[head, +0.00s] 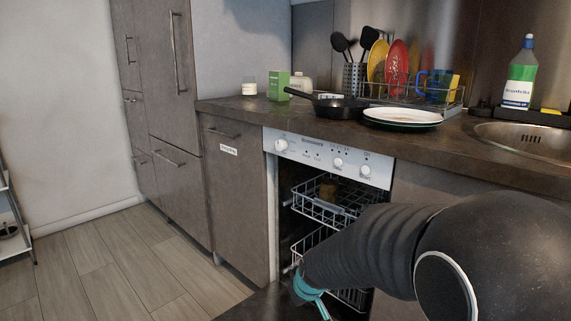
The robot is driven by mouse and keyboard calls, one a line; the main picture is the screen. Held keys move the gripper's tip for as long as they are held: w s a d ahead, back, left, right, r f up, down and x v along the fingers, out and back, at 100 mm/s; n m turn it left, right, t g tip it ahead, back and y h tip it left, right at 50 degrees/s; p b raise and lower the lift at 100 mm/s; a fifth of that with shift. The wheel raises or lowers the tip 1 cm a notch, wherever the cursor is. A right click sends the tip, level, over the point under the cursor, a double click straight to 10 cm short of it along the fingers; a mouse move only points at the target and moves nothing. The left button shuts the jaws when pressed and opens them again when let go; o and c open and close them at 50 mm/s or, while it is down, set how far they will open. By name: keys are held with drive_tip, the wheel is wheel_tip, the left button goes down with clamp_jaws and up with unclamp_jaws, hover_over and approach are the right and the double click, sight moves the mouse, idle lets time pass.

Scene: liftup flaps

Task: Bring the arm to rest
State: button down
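My dark arm reaches in from the right side of the head view, in front of the dishwasher (328,156). Part of my gripper shows as a teal piece (308,287) at the bottom, by the lower rack. Its fingertips are not clearly seen, so I cannot tell whether it is open or shut or holds anything. The dishwasher door (255,303) is down. The upper rack (325,208) holds a brown item (328,189). The lower rack (318,245) is partly hidden behind my arm.
The counter (225,109) carries a black pan (340,108), stacked plates (402,117), a dish rack (455,103) and a green box (278,86). A bottle (521,77) stands by the sink (525,140). Floor (120,265) at the left is clear; a shelf (12,225) stands at the left edge.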

drive_tip(key=s+d+r+m+p, duration=0.2)
drive_tip(key=s+d+r, duration=0.2)
drive_tip(key=s+r, duration=0.2)
drive_tip(key=s+d+r+m+h+p, duration=0.1)
drive_tip(key=s+d+r+m+p, duration=0.1)
drive_tip(key=s+d+r, duration=0.2)
drive_tip(key=s+d+r+m+p, duration=0.2)
drive_tip(key=s+d+r, duration=0.2)
drive_tip(key=s+r, duration=0.6)
drive_tip(key=s, duration=0.6)
drive_tip(key=shift+d+r+m+h, duration=0.2)
drive_tip(key=shift+d+m+h, duration=0.1)
drive_tip(key=shift+h, duration=0.1)
drive_tip(key=shift+d, duration=0.1)
